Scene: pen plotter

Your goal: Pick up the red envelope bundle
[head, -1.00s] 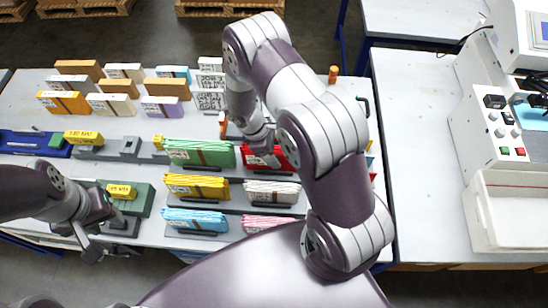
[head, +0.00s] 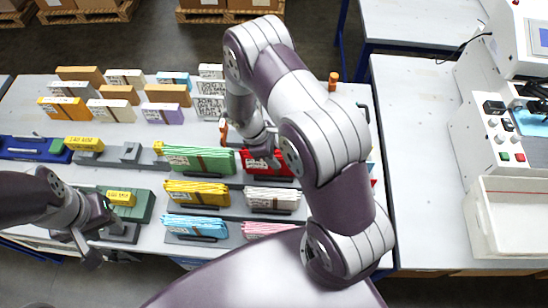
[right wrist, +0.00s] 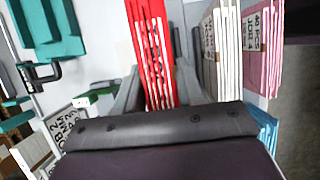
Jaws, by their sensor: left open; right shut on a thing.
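The red envelope bundle (head: 283,168) stands in the row of bundles on the table, to the right of the green bundle (head: 200,159). My right gripper (head: 262,153) reaches down over it, and the arm hides part of its right side. In the right wrist view the red bundle (right wrist: 150,45) stands upright between my two fingers (right wrist: 158,92), which are shut on it. I cannot tell whether it is clear of its holder. My left gripper (head: 92,250) is open and empty near the table's front left edge.
Yellow (head: 197,193), white (head: 273,199), blue (head: 196,227) and pink (head: 265,230) bundles stand close in front. Several upright boxes (head: 110,110) fill the back left. A machine (head: 510,130) and a white bin (head: 515,220) stand at the right.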

